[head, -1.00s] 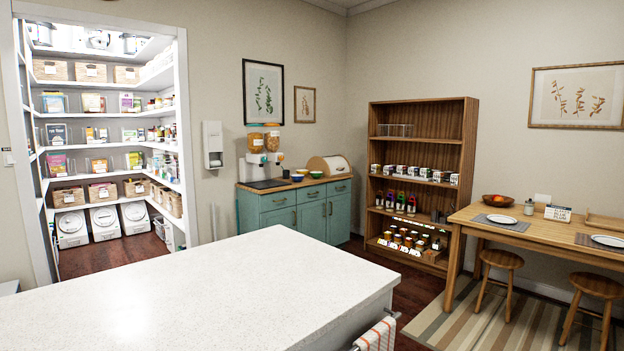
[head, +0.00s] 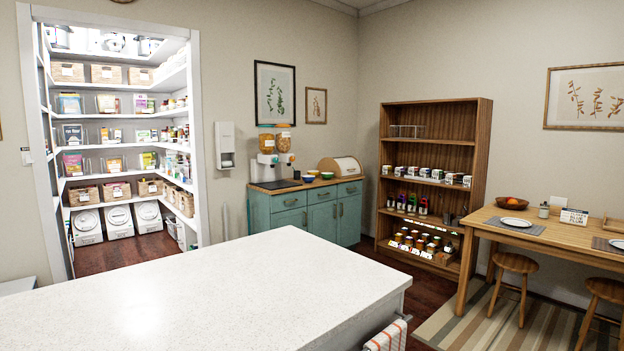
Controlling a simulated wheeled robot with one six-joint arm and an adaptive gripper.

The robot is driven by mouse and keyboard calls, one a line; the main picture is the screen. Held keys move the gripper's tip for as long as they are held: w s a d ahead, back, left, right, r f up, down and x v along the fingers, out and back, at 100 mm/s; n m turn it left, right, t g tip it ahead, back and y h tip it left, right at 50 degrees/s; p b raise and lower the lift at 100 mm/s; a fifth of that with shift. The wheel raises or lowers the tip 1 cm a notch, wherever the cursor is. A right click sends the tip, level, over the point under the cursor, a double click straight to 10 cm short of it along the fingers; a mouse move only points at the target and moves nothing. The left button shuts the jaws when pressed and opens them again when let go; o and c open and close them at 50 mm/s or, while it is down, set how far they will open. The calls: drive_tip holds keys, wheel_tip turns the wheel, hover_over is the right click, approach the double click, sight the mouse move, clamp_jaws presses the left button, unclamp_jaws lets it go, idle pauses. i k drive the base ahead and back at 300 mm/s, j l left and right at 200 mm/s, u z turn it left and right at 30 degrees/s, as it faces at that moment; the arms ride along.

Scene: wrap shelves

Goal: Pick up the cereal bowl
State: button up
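Small bowls stand on the wooden top of the teal cabinet (head: 289,219) at the back wall, left of the bread box. One is a green bowl (head: 327,176); a darker, bluish one sits just to its left. They are small and far off, so I cannot tell which is the cereal bowl. A cereal dispenser (head: 275,142) with two filled hoppers stands left of them. My gripper is not in view.
A white-topped counter (head: 230,285) fills the foreground, between me and the cabinet. Dark floor shows beyond its right end. A wooden shelf (head: 430,128) stands right of the cabinet; a table (head: 540,226) with stools is further right. The bread box (head: 341,168) sits near the bowls.

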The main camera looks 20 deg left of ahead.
sight(309, 179)
drive_tip(key=i+z, duration=0.2)
drive_tip(key=i, duration=0.25)
drive_tip(key=i+z, duration=0.4)
drive_tip(key=i, duration=1.45)
drive_tip(key=i+j+u, duration=0.1)
drive_tip(key=i+u, duration=0.65)
drive_tip(key=i+l+u, duration=0.15)
drive_tip(key=i+u, duration=0.25)
drive_tip(key=i+l+u, duration=0.4)
drive_tip(key=i+j+u, duration=0.15)
drive_tip(key=i+u, duration=0.25)
drive_tip(key=i, duration=0.25)
drive_tip(key=i+u, duration=0.4)
drive_tip(key=i, duration=0.2)
drive_tip(key=i+z, duration=0.1)
drive_tip(key=i, duration=1.5)
drive_tip(key=i+j+u, duration=0.15)
drive_tip(key=i, duration=0.45)
drive_tip(key=i+j+u, duration=0.2)
drive_tip(key=i, duration=0.35)
drive_tip(key=i+j+z, duration=0.25)
drive_tip(key=i+j, duration=0.15)
drive_tip(key=j, duration=0.2)
drive_tip(key=i+j+z, duration=0.15)
drive_tip(key=j, duration=0.2)
drive_tip(key=i+j+z, duration=0.1)
drive_tip(key=j, duration=0.25)
drive_tip(key=i, duration=0.05)
